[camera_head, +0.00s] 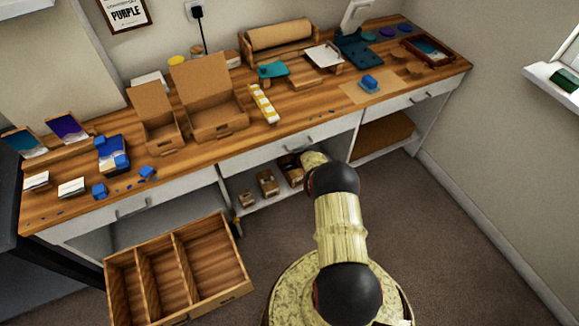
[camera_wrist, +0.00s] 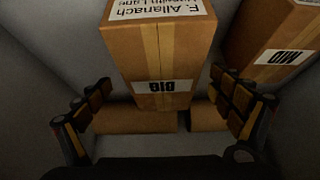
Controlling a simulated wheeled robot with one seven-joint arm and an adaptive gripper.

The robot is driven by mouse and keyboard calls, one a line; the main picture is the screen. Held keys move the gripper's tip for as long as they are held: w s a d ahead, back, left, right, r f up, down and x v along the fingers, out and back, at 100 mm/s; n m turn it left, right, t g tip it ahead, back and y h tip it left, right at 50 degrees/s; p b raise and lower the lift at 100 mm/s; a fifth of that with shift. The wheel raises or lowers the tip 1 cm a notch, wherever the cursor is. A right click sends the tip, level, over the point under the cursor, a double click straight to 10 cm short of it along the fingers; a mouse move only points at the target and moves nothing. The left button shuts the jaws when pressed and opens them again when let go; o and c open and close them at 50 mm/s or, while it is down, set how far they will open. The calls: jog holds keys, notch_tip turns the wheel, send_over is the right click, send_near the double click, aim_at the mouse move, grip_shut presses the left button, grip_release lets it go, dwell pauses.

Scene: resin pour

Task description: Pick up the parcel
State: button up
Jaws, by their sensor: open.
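A cardboard parcel (camera_wrist: 190,55) stands between and ahead of my fingers in the wrist view. It has a tape strip down its middle, a white address label reading "F. Allanach" and a small tag that seems to read "BIG". My gripper (camera_wrist: 161,80) is open, one finger to each side of the parcel, with gaps visible. In the head view several parcels (camera_head: 267,182) stand on the low shelf under the bench. My arm reaches to the rightmost parcel (camera_head: 291,169) and hides part of it; my gripper is hidden there.
A second parcel (camera_wrist: 273,45) is close on the right in the wrist view, beside my right finger. Grey shelf walls enclose the space. The bench top (camera_head: 320,106) holds open boxes and craft items.

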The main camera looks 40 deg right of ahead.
jog(key=shift+b+x, duration=0.55)
jog(key=shift+x, duration=0.4)
jog(key=b+x, duration=0.4)
jog(key=x, duration=0.1)
jog(key=shift+w+f, duration=0.15)
jog(key=shift+w, duration=0.2)
jog(key=shift+c, duration=0.6)
jog(key=c, duration=1.9)
jog(key=shift+w, duration=0.1)
jog(key=shift+c, duration=0.4)
jog(key=shift+r, duration=0.25)
